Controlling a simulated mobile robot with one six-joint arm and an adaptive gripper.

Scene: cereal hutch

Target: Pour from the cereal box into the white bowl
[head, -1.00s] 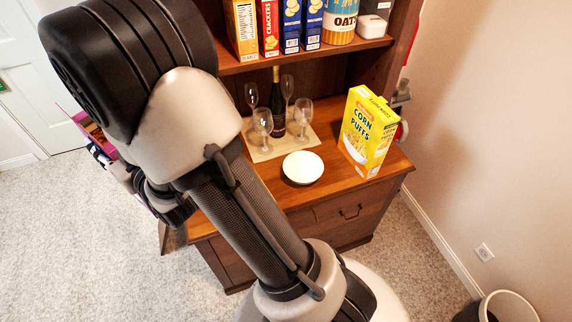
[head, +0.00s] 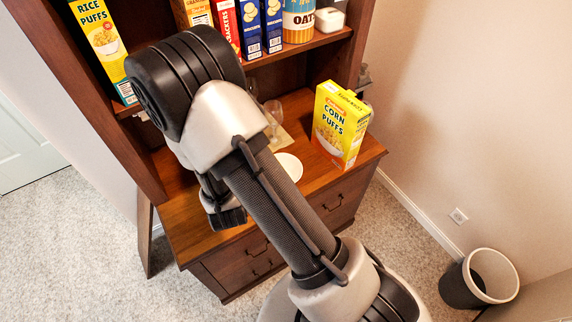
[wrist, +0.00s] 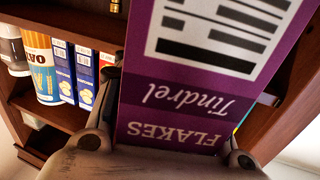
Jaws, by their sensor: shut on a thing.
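My gripper (wrist: 170,148) is shut on a purple cereal box (wrist: 200,90) in the wrist view. The box carries the words "FLAKES" and "Tindrel", upside down in the picture, and a white label panel. In the head view my arm hides the box and the gripper. The white bowl (head: 291,165) stands on the wooden counter of the hutch, partly hidden behind my arm. The wrist view does not show the bowl.
A yellow Corn Puffs box (head: 340,124) stands on the counter (head: 313,183) right of the bowl. A wine glass (head: 273,112) stands behind the bowl. Boxes and an oats canister (head: 299,20) fill the shelf above. A bin (head: 480,278) stands on the floor at right.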

